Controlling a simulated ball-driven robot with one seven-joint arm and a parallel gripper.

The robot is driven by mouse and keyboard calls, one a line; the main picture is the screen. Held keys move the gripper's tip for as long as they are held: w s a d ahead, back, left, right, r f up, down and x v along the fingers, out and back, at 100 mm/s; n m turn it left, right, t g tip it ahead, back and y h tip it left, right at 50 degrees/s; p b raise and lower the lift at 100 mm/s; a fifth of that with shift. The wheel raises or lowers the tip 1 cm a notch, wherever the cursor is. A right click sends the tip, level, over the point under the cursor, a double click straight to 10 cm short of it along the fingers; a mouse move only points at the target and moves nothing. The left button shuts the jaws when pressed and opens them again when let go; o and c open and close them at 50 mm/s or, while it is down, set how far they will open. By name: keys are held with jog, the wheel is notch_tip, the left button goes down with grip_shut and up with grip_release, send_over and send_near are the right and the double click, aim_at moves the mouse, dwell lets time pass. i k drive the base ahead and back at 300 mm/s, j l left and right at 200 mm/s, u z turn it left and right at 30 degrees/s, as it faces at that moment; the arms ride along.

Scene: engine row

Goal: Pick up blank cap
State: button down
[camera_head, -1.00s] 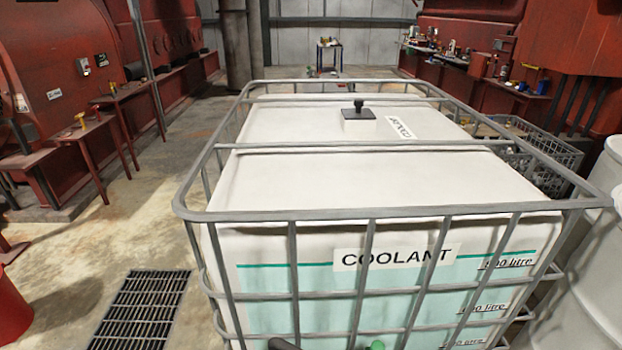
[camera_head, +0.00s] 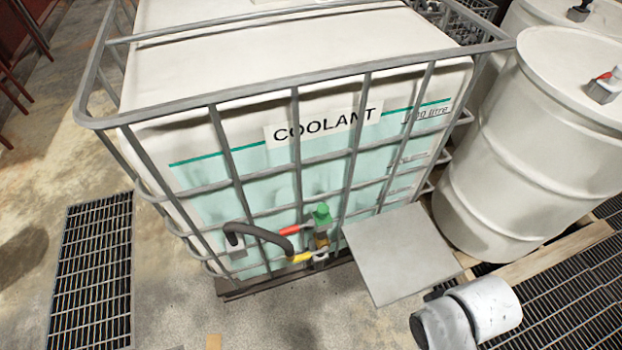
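I cannot pick out the blank cap for certain in the head view. A small green piece (camera_head: 322,214) sits on top of the outlet fittings low on the front of the coolant tank (camera_head: 270,180); I cannot tell if it is a cap. Beside it are a red-orange handle (camera_head: 290,230), a yellow piece (camera_head: 301,257) and a dark curved hose (camera_head: 262,233). A white and grey rounded part at the lower right looks like a piece of my arm. My gripper is not in view.
A grey flat plate (camera_head: 402,254) is in front of the tank's lower right. White drums (camera_head: 530,140) stand on the right, by a wooden pallet board (camera_head: 550,252). A floor grating (camera_head: 92,270) lies at the left. Concrete floor (camera_head: 170,290) between grating and tank is clear.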

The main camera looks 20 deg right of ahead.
aim_at(321, 216)
jog(key=i+l, duration=0.4)
jog(key=l, duration=0.15)
jog(key=i+l, duration=0.4)
jog(key=l, duration=0.15)
jog(key=i+u, duration=0.05)
